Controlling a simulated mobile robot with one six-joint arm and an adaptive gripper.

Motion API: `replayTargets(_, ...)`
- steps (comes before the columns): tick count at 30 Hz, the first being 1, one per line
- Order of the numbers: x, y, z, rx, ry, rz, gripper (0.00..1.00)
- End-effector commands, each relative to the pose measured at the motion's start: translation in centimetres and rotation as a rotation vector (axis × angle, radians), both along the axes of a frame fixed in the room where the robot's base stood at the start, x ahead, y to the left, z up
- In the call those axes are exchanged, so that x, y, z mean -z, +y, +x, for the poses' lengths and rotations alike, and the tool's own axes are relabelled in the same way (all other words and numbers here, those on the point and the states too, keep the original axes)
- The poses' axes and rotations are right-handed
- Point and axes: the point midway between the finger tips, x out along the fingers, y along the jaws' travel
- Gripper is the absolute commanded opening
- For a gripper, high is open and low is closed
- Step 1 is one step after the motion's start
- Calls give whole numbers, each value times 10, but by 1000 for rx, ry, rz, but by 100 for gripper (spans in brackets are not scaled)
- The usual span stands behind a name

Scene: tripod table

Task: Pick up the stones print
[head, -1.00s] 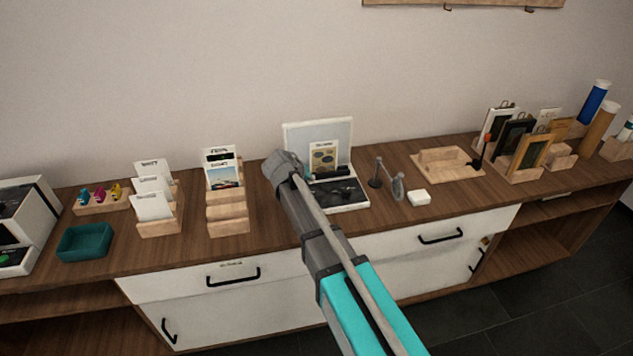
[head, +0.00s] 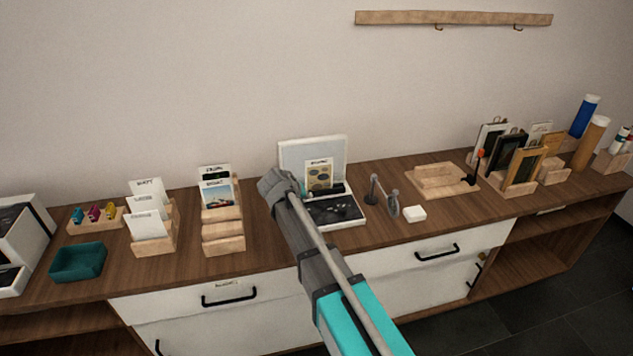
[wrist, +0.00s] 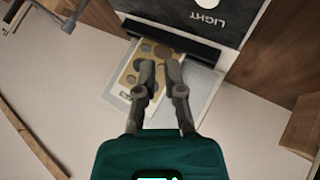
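The stones print is a small tan card with dark oval stone shapes. In the head view the stones print (head: 319,174) stands upright before the pale raised panel of an open box (head: 298,152). The wrist view also shows the print (wrist: 133,76), partly covered by my gripper's fingers. My gripper (wrist: 160,64) has its two fingers a little apart, with a gap between the tips. The tips overlap the print's picture, and I cannot tell whether they touch it. In the head view the gripper is mostly hidden behind my own arm.
A black bar (wrist: 170,38) runs along the print's edge. Left are a card rack (head: 223,229), another rack (head: 155,246) and a teal tray (head: 78,263). Right are a grey stand (head: 393,205), a white block (head: 415,214) and a wooden board (head: 435,186).

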Motion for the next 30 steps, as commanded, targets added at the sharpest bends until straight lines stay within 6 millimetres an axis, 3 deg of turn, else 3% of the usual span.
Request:
replayTargets(1,1,-3,-2,3,4,2,30)
replayTargets(4,3,-14,-7,15,22,8,47)
replayTargets(11,16,-67,-39,75,122,57,47)
replayTargets(21,44,-171,-134,181,375,225,47)
replayTargets(30,55,-221,-219,214,558,410,47)
